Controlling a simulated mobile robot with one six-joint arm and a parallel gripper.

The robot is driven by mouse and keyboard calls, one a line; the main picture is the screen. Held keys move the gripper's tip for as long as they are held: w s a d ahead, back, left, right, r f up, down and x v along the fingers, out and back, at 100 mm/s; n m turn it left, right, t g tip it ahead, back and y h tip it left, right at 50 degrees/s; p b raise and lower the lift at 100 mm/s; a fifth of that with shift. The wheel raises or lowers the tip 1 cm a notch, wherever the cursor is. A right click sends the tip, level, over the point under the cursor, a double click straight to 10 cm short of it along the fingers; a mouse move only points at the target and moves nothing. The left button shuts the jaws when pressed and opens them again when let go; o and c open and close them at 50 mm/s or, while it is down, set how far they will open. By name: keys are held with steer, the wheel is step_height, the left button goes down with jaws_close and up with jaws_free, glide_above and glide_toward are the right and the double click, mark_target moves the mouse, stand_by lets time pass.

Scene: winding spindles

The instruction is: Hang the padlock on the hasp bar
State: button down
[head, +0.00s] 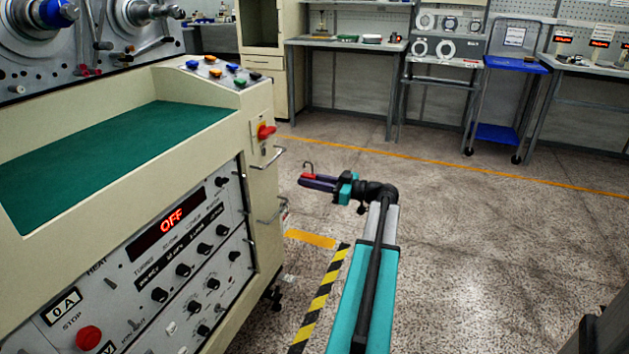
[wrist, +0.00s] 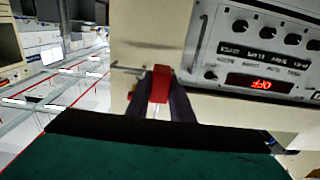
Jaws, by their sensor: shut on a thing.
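My gripper (head: 311,182) is to the right of the cream machine's end panel, with dark fingers pointing left toward it. It is shut on the red padlock (head: 307,176), whose grey shackle stands up above the fingers. In the wrist view the padlock (wrist: 160,84) is between the dark fingertips (wrist: 162,100). Metal bars stick out from the machine's end: an upper one (head: 270,158) below the red rotary switch (head: 266,132), and a lower one (head: 273,213). I cannot tell for sure which is the hasp bar. The padlock appears apart from both.
The cream machine (head: 258,105) fills the left, with a control panel (head: 165,255) showing OFF. Yellow-black tape (head: 322,295) marks the floor beside it. Workbenches (head: 340,45) and a blue cart (head: 515,65) stand far back.

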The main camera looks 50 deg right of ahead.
steer(key=shift+f+p+x, duration=0.25)
steer(key=shift+p+x, duration=0.4)
steer(key=shift+x, duration=1.7)
steer(key=shift+f+p+x, duration=0.25)
steer(key=shift+p+x, duration=0.45)
steer(key=shift+x, duration=1.65)
steer(key=shift+f+p+x, duration=0.25)
steer(key=shift+p+x, duration=0.4)
steer(key=shift+x, duration=1.65)
steer(key=c, duration=1.5)
jaws_free()
steer(key=shift+s, duration=0.1)
